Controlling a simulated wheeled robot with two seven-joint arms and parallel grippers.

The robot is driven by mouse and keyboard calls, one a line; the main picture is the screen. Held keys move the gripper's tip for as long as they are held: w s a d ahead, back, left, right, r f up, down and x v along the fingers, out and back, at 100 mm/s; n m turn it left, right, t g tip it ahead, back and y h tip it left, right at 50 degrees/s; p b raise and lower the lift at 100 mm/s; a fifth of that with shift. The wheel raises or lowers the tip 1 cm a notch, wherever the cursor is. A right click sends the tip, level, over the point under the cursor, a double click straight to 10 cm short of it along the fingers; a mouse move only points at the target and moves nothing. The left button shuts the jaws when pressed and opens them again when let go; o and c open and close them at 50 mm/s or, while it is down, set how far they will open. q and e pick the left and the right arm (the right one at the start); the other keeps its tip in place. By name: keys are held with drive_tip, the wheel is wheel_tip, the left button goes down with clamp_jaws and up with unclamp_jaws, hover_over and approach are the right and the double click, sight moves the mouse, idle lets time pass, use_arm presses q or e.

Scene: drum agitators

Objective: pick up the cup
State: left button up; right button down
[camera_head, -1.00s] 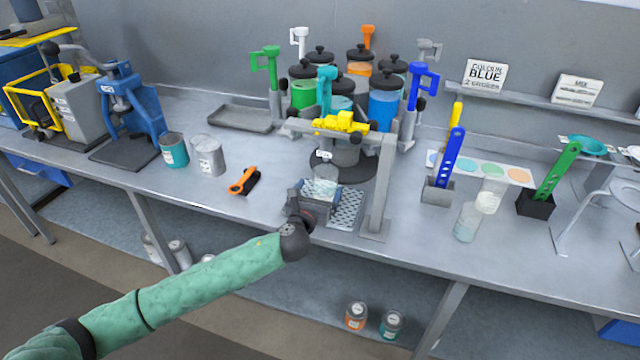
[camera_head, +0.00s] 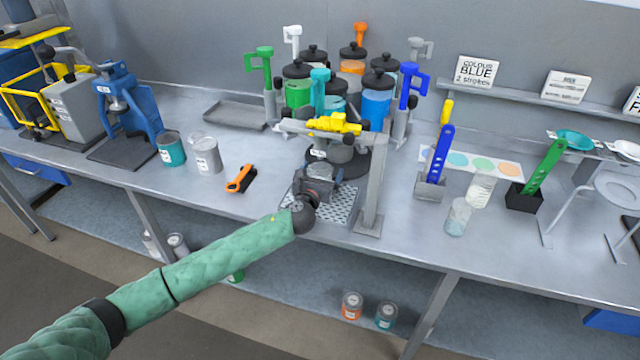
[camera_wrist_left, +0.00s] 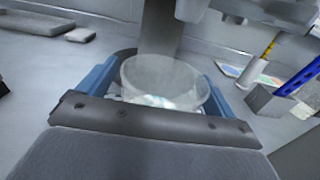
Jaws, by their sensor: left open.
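The cup (camera_wrist_left: 165,82) is a clear, see-through vessel with a round rim, and pale material shows low inside it. It appears upright in the left wrist view, between the two blue fingers of my left gripper (camera_wrist_left: 165,92). The jaws are open around it, and I cannot tell whether either finger touches it. In the head view, my left gripper (camera_head: 318,178) is over the perforated grey plate under the yellow-topped dispenser, and it mostly hides the cup. My right gripper is not in view.
The dispenser's grey post (camera_head: 374,185) stands close right of my gripper, with its yellow valve (camera_head: 334,124) above. Clear jars (camera_head: 458,217) and a blue-handled holder stand to the right.

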sight(322, 164)
use_arm(q)
drive_tip(key=shift+c, duration=0.4)
drive_tip(key=c, duration=1.2)
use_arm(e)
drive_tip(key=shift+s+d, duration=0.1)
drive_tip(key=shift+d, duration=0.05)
use_arm(q)
drive_tip(key=shift+r, duration=0.25)
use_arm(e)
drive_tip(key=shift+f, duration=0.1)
